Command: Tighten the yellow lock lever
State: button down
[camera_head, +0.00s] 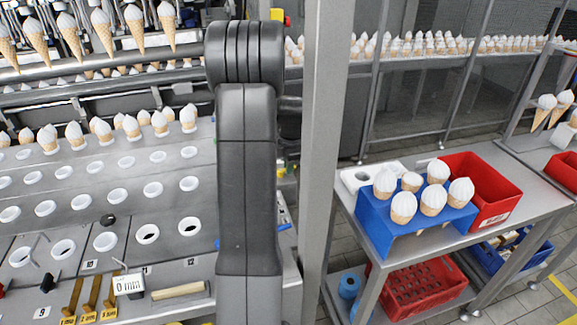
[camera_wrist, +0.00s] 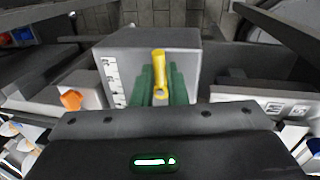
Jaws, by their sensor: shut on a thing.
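The yellow lock lever (camera_wrist: 159,58) shows in the wrist view, on the front of a grey box-shaped housing (camera_wrist: 122,55). The green fingers of my gripper (camera_wrist: 161,88) stand one on each side of the lever and are shut on it. The lever's upper end sticks out above the fingertips, and a round pivot or bolt shows at its lower part. In the head view my own arm stands upright in the middle, and I cannot make out the gripper or the lever there.
In the wrist view an orange knob (camera_wrist: 71,100) is left of the housing. In the head view a grey post (camera_head: 325,150) stands right of my arm. Further right, a blue cone holder (camera_head: 400,225) and a red bin (camera_head: 490,185) sit on a metal table. Cup-holder rows fill the left.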

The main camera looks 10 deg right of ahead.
dwell(0.3)
jog(key=c, duration=1.5)
grip_release()
jog(key=shift+o, duration=0.2)
notch_tip(320, 180, up, 14)
jog(key=s+b, duration=0.1)
jog(key=s, duration=0.1)
jog(key=shift+s+f, duration=0.2)
jog(key=shift+s, duration=0.1)
jog(key=shift+d, duration=0.1)
jog(key=w+f, duration=0.1)
jog(key=f, duration=0.8)
jog(key=w+f+p, duration=0.1)
jog(key=f, duration=0.3)
jog(key=shift+w+f, duration=0.3)
jog(key=shift+f, duration=0.05)
jog(key=shift+r, duration=0.1)
